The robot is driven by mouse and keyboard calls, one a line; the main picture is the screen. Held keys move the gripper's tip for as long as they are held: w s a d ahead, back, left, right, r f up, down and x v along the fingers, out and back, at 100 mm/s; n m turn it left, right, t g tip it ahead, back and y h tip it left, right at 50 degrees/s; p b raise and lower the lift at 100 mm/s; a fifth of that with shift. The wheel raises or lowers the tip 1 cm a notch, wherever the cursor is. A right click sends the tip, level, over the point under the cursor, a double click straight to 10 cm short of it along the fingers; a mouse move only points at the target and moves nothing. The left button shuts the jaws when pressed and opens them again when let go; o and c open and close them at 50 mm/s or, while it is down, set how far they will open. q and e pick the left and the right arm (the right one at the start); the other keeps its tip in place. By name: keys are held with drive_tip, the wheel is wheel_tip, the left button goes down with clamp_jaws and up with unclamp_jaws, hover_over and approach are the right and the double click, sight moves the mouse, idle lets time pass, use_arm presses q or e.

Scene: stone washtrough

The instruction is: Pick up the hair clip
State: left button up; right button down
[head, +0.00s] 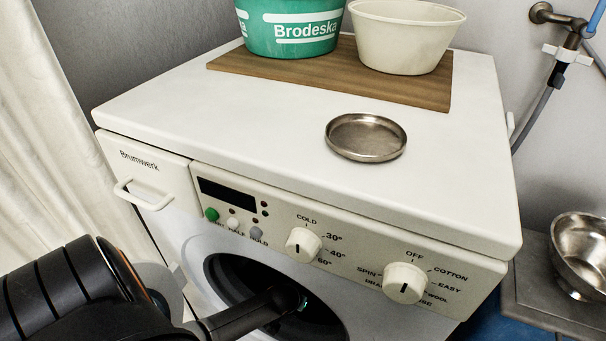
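I cannot make out a hair clip in the head view. A shallow round metal dish (366,137) lies on the white top of the washing machine (240,112) and looks empty. My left arm comes in from the lower left, in front of the machine. A dark bar from it reaches across the round door, and its far end, by my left gripper (296,301), is dark and hard to make out. A small teal spot shows there; I cannot tell what it is. My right gripper is not in view.
A wooden board (330,72) at the back carries a green Brodeska tub (290,28) and a cream tub (403,35). Knobs (405,283) stick out in front. A metal bowl (580,255) stands at right. The machine top's left and front are clear.

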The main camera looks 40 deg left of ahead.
use_arm(q)
drive_tip(key=shift+c, duration=0.2)
clamp_jaws()
drive_tip(key=shift+r, duration=0.15)
idle(0.4)
